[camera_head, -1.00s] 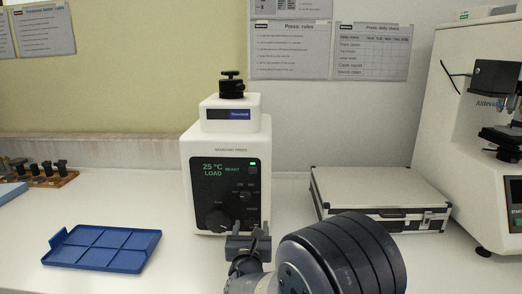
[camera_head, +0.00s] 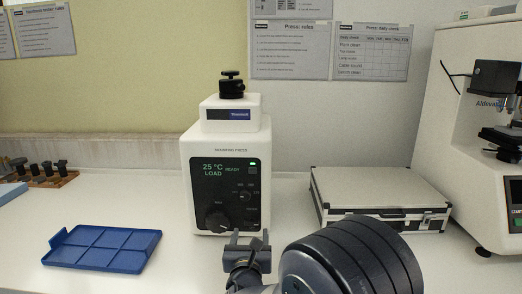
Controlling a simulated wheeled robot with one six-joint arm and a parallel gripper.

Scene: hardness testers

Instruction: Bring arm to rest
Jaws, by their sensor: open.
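My gripper (camera_head: 249,240) is at the bottom centre of the head view, with its two fingers apart and nothing seen between them. My dark, rounded arm link fills the bottom right of centre. The gripper appears just in front of the white mounting press (camera_head: 225,165). The press has a black knob on top and a dark panel reading "25 °C READY LOAD" with a green light. My arm hides a part of the bench near the press's lower right.
A blue divided tray (camera_head: 103,249) lies on the white bench at left. A silver case (camera_head: 378,197) lies right of the press. A white tester (camera_head: 460,130) stands at far right. Dark pieces on a wooden rack (camera_head: 42,176) sit at far left. Bench between tray and press is clear.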

